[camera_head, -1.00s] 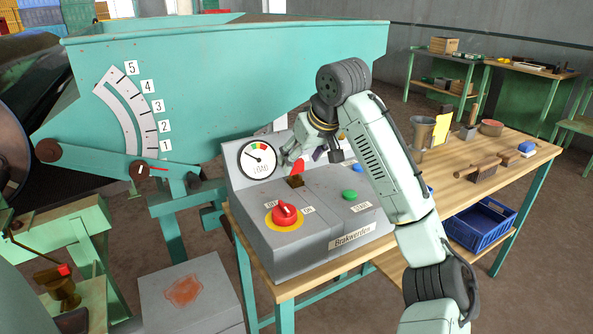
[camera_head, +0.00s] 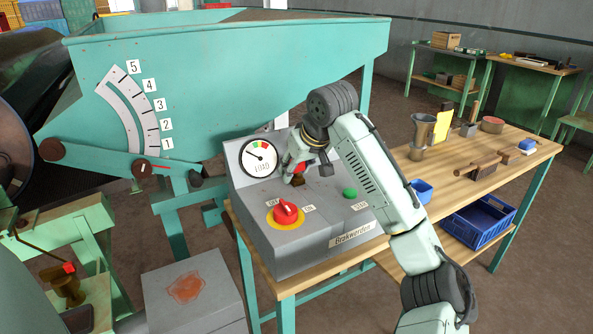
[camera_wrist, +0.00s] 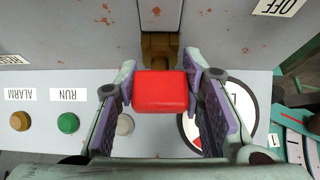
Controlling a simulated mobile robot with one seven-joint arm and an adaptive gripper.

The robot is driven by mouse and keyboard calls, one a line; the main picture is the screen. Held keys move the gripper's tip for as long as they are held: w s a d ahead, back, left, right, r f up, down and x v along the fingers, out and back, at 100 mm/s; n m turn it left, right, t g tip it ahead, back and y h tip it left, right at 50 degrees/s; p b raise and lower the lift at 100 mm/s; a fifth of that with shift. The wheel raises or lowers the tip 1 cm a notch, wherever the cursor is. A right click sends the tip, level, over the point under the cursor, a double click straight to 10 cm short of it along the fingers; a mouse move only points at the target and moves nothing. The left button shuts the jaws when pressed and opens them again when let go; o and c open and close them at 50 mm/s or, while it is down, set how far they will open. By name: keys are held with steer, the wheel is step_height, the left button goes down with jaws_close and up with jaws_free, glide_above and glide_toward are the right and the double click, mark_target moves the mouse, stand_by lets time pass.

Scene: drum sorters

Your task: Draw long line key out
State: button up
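The key has a blocky red head (camera_wrist: 161,91) and sits at the brass-coloured lock (camera_wrist: 160,45) on the grey control box (camera_head: 300,245). In the head view the red head (camera_head: 300,167) shows partly behind my gripper (camera_head: 298,162), just above the brown lock (camera_head: 298,181). In the wrist view my gripper (camera_wrist: 161,75) has one finger on each side of the red head. Both fingertips appear to touch its sides. The key's shaft is hidden behind the head.
A round dial (camera_head: 259,157) stands close left of my gripper. The box top carries a red rotary switch (camera_head: 287,213) and a green button (camera_head: 350,193). A teal hopper (camera_head: 250,80) rises behind. The wooden bench (camera_head: 440,185) extends right, with a blue bin (camera_head: 480,225) below.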

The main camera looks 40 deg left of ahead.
steer(key=c, duration=0.6)
step_height(320, 180, up, 10)
steer(key=shift+b, duration=0.6)
